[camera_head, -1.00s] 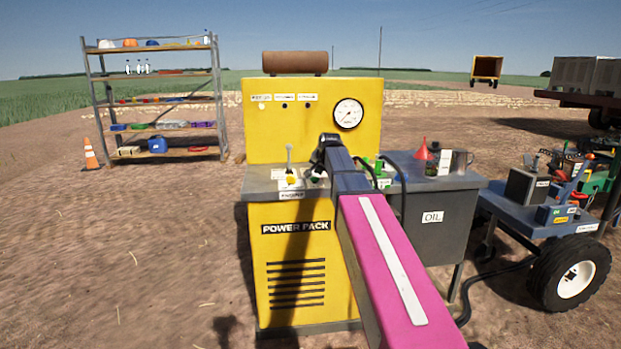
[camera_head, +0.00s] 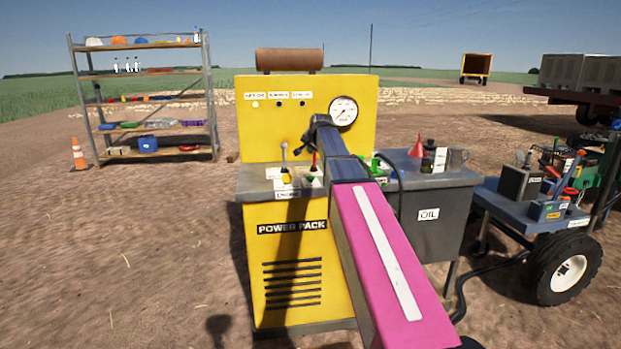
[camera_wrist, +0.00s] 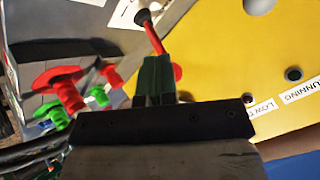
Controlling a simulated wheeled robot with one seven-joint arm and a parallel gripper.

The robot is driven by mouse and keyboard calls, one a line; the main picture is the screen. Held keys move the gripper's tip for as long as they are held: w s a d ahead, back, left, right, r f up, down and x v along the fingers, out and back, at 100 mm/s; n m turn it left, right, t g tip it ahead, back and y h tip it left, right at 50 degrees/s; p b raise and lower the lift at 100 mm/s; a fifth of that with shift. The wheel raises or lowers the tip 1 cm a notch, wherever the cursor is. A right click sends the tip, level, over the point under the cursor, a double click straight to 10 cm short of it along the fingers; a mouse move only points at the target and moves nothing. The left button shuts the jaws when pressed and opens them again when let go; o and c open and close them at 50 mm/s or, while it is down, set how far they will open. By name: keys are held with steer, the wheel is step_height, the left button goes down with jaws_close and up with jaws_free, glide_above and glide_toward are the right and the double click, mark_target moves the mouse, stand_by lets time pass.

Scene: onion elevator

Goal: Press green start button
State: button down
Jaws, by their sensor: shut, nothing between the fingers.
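The yellow power pack (camera_head: 254,285) stands ahead in the head view. Its grey control top carries a yellow knob (camera_head: 286,178) and a small greenish spot (camera_head: 308,180) that may be the start button; it is too small to be sure. My gripper (camera_head: 307,147) is above the control top, in front of the yellow panel. In the wrist view my shut fingers (camera_wrist: 155,82) look dark green and hold nothing. A red stem with a dark knob (camera_wrist: 143,17) shows beyond them. No green start button is clear in the wrist view.
A pale lever (camera_head: 284,152) stands left of my gripper. A pressure gauge (camera_head: 343,111) is on the panel. A grey oil bench (camera_head: 428,240) with a red funnel (camera_head: 417,146) adjoins on the right, beside a wheeled cart (camera_head: 536,215).

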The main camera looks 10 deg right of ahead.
mark_target(312, 176)
steer(key=shift+f, duration=3.85)
steer(key=shift+f, duration=0.15)
steer(key=shift+f, duration=0.25)
steer(key=shift+f, duration=0.6)
steer(key=shift+r, duration=1)
steer(key=shift+r, duration=0.1)
